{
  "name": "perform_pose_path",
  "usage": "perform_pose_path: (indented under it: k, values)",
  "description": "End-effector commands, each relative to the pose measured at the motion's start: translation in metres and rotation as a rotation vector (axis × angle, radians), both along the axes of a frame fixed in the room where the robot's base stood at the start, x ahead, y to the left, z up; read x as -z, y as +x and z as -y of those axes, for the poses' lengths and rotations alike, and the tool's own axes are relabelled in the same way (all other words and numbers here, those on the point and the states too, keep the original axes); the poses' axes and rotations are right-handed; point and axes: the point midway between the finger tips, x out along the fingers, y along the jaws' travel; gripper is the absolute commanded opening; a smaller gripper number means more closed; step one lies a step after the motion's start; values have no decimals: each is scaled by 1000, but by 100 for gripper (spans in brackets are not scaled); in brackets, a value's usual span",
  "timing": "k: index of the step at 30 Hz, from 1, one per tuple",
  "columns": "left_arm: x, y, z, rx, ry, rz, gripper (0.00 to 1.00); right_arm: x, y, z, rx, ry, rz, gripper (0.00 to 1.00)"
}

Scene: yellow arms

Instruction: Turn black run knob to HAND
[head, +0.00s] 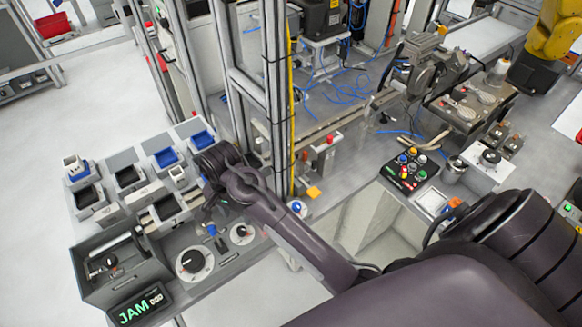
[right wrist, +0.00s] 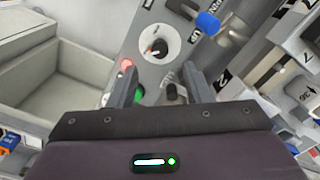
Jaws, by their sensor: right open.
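My right gripper (right wrist: 165,85) is open, fingers apart, above a grey control panel (head: 210,280). In the right wrist view a black knob with a red pointer on a white round dial (right wrist: 154,46) lies beyond the fingertips, apart from them. This looks like the smaller dial (head: 241,233) in the head view. A small dark knob or lever (right wrist: 172,92) shows between the fingers; contact is unclear. A larger black knob on a white dial (head: 195,262) is nearer the panel's left. Which is the run knob I cannot tell; labels are unreadable. My left gripper is out of view.
A blue-tipped lever (right wrist: 207,22) stands beside the dial. A red light (right wrist: 127,63) and green button (right wrist: 139,95) are near the left finger. A lit JAM display (head: 140,305) is lower left. Bins (head: 87,196) and a metal frame post (head: 277,110) stand behind.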

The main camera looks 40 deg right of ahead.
Motion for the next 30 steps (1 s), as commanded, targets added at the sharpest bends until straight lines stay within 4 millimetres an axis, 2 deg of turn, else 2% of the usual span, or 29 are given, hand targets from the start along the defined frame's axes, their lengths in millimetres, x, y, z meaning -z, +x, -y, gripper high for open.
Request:
perform_pose_path:
  k: [1,15,18,24,30]
  values:
    - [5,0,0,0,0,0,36,-7,1,0,-1,0,5,45]
    - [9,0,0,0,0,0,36,21,-72,33,-512,-15,136,45]
    - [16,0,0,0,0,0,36,39,-83,38,-623,-32,160,45]
    - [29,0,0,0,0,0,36,78,-90,42,-741,-52,179,45]
    - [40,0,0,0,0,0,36,118,-92,43,-793,-60,179,45]
